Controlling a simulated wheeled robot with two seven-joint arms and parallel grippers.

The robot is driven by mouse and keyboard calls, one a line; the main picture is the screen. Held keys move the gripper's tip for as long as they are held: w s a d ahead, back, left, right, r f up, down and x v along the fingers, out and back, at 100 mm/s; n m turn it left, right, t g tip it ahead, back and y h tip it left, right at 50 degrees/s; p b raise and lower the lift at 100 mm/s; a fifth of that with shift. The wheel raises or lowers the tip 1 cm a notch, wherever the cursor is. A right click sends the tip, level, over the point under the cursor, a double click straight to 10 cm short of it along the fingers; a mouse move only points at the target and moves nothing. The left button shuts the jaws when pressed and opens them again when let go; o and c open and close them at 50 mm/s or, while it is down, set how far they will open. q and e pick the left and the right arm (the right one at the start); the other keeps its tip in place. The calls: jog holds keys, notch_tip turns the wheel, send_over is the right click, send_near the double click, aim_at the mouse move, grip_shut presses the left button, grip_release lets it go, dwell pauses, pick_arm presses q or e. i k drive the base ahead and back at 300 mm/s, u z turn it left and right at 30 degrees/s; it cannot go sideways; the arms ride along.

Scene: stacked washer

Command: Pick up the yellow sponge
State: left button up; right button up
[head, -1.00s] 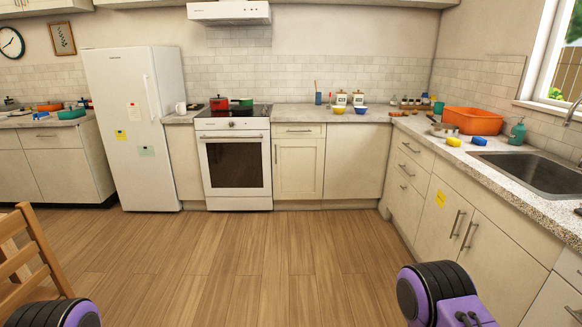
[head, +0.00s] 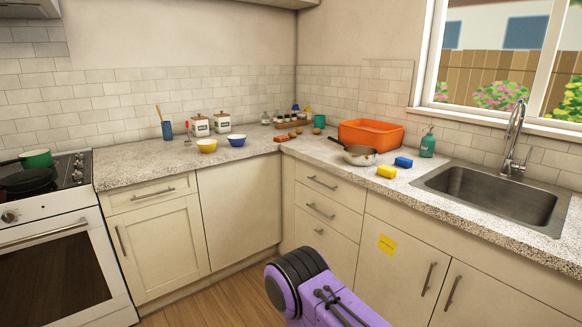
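The yellow sponge (head: 387,171) lies on the speckled counter (head: 400,189) near its front edge, left of the sink. A blue sponge-like block (head: 403,162) lies just behind it to the right, with a small gap. A purple and black part of my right arm shows at the bottom centre, in front of the cabinets and well short of the sponge. Neither gripper's fingers are visible.
A metal pan (head: 358,155), an orange tub (head: 371,134) and a green soap bottle (head: 428,143) stand around the sponge. The sink (head: 487,192) with its tall faucet (head: 515,135) is to the right. Base cabinets (head: 405,254) stand below the counter.

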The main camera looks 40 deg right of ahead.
aim_at(390, 173)
jog(key=z, duration=0.45)
jog(key=i, duration=1.3)
jog(key=z, duration=1.7)
jog(key=i, duration=1.05)
jog(key=z, duration=0.75)
